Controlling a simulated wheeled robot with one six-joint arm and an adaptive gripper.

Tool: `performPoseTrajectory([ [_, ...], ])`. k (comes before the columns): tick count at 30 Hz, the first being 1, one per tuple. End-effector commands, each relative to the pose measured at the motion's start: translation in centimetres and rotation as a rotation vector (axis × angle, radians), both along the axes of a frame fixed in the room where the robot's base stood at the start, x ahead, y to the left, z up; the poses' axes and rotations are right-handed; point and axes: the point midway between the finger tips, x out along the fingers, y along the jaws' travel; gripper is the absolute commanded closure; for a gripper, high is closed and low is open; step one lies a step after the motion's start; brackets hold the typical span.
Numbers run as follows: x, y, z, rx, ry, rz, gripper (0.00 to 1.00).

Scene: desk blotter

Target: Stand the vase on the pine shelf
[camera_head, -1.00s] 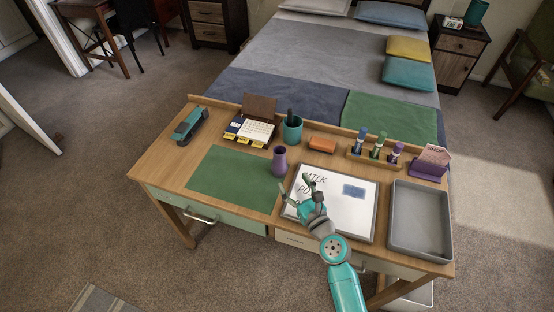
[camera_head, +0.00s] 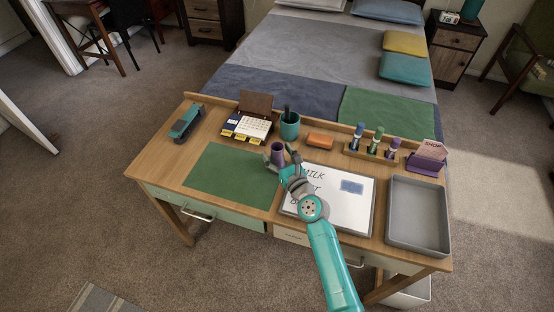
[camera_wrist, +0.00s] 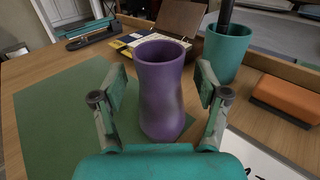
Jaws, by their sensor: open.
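The purple vase (camera_head: 278,152) stands upright on the desk, at the back right corner of the green blotter. It also shows in the wrist view (camera_wrist: 161,92), where I look into its open mouth. My gripper (camera_head: 283,160) is open and low over the desk at the vase. In the wrist view its two fingers (camera_wrist: 161,84) stand on either side of the vase, with a gap on each side. The vase's far side is hidden. I cannot pick out a pine shelf with certainty in either view.
A teal pen cup (camera_head: 289,126) stands close behind the vase, and an orange block (camera_head: 320,140) lies to the right. A whiteboard (camera_head: 330,200) lies under my arm. A grey tray (camera_head: 418,215) sits at right. The green blotter (camera_head: 230,180) is clear.

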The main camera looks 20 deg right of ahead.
Motion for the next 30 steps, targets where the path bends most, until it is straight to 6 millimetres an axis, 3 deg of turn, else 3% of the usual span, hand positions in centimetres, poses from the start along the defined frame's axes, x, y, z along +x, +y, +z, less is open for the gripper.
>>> performPoseTrajectory([
  [9, 0.5, 0.1, 0.0, 0.0, 0.0, 0.0, 0.26],
  [18, 0.5, 0.1, 0.0, 0.0, 0.0, -0.001, 1.0],
  [30, 0.5, 0.1, 1.0, -0.002, -0.004, 0.0, 1.0],
])
